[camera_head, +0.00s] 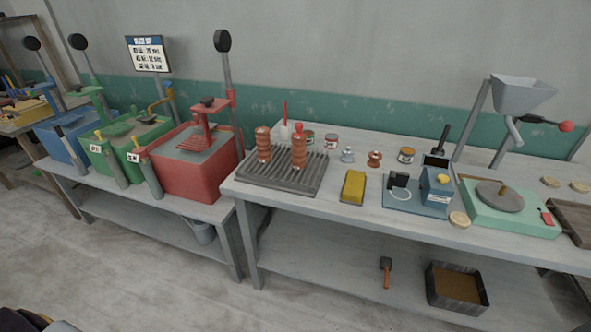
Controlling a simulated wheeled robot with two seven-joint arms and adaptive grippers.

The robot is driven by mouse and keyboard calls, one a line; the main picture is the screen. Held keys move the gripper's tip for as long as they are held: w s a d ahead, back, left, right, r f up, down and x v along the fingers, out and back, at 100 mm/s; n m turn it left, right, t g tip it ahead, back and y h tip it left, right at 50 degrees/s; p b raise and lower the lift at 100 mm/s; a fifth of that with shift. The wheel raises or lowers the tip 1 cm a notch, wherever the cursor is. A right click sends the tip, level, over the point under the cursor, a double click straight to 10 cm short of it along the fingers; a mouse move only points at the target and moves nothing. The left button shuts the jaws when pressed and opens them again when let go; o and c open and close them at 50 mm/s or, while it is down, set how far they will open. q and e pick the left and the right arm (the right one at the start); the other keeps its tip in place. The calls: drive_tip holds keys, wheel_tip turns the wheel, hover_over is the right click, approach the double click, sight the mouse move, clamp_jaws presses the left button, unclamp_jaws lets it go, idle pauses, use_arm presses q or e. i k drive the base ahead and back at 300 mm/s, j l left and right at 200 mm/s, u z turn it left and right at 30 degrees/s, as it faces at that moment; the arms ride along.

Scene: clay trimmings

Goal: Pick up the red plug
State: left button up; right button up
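Two reddish-brown ribbed pieces stand upright on a dark slatted rack (254,179) at the left end of the right table. The right ribbed piece (299,152) has a small bright red knob (299,127) on top, which may be the red plug; I cannot tell for sure. The left ribbed piece (263,145) has no red top. A thin red pointed thing (285,111) stands upright behind them, partly hidden at its base.
Left of the rack, a red box press (188,175) stands on a lower table. Small jars (331,141), a yellow block (353,186), a blue device (435,186) and a green scale (505,215) stand to the right. A dark tray (456,287) lies on the lower shelf.

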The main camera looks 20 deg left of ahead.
sight(298, 133)
drive_tip(key=i+l+u, duration=0.65)
drive_tip(key=i+l, duration=0.1)
drive_tip(key=l, duration=0.1)
